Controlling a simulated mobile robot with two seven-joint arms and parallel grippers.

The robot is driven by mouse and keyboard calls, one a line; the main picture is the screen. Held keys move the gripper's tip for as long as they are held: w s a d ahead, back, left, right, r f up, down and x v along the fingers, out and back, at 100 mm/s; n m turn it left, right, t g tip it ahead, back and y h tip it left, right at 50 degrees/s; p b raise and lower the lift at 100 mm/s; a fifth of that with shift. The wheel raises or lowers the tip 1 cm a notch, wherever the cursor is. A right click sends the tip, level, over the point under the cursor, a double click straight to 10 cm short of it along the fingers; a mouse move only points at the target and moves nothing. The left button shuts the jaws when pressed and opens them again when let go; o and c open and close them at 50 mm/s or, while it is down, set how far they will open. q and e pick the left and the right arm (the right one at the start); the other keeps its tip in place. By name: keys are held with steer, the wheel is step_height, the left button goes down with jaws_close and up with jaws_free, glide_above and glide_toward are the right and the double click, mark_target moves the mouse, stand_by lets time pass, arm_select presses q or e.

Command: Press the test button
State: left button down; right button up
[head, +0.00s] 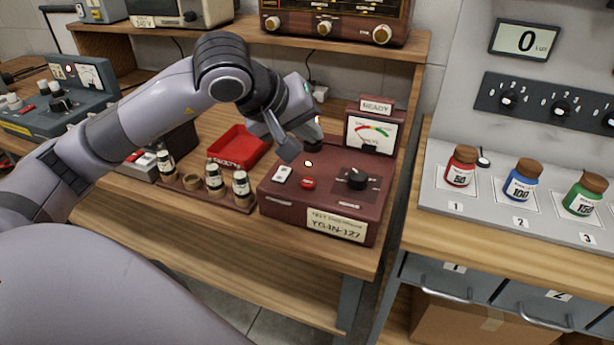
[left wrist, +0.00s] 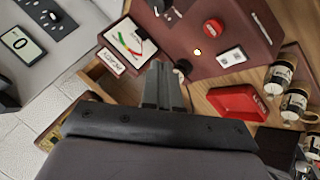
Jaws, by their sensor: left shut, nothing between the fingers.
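The maroon test instrument (head: 295,210) stands on the wooden bench in the head view. My left gripper (head: 287,150) is shut and empty, above the instrument's back left part, apart from the button. In the left wrist view its fingers (left wrist: 163,75) point toward the instrument, with the red button (left wrist: 213,28) up and to their right.
A red tray (head: 240,146) and a rack of small bottles (head: 214,180) lie left of the instrument. A radio (head: 335,22) sits on the shelf above. At right, a grey panel (head: 440,195) holds red, blue and green jars. Air above the instrument's front is clear.

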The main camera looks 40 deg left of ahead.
arm_select(q)
steer(key=shift+w+a+r+y, duration=0.15)
steer(key=shift+a+r+y, duration=0.3)
steer(key=shift+a, duration=0.25)
steer(key=shift+f, duration=0.15)
steer(key=b, duration=0.6)
glide_above(304, 184)
step_height(304, 184, down, 8)
steer(key=shift+r, duration=0.1)
steer(key=shift+f, duration=0.25)
steer(key=shift+f+b, duration=0.15)
steer(key=shift+b, duration=0.3)
stand_by(0.7)
